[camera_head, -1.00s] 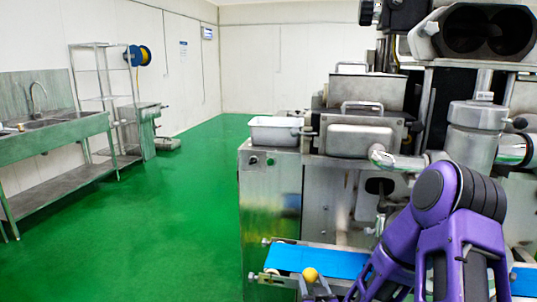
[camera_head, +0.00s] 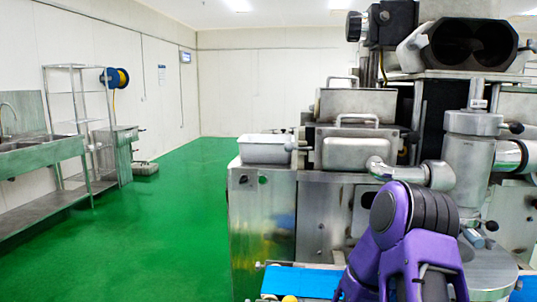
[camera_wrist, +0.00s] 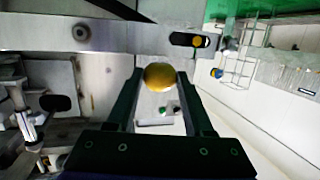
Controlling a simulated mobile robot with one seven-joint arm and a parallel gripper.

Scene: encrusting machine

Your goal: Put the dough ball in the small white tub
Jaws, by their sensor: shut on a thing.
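The dough ball (camera_wrist: 160,77) is yellow and round. My gripper (camera_wrist: 160,74) is shut on it, with one dark finger on each side in the wrist view. In the head view only the top of the ball (camera_head: 290,299) shows at the bottom edge, in front of the blue belt; the gripper itself is cut off there. The small white tub (camera_head: 265,149) stands on the left top corner of the steel machine, above and behind the ball. Its inside is barely visible.
The steel machine (camera_head: 320,215) fills the right side, with lidded boxes, pipes and a dark twin-opening head (camera_head: 470,45) above. A blue belt (camera_head: 302,282) runs along its front. Green floor (camera_head: 175,225) is clear to the left, beside a sink bench (camera_head: 40,160) and shelf rack.

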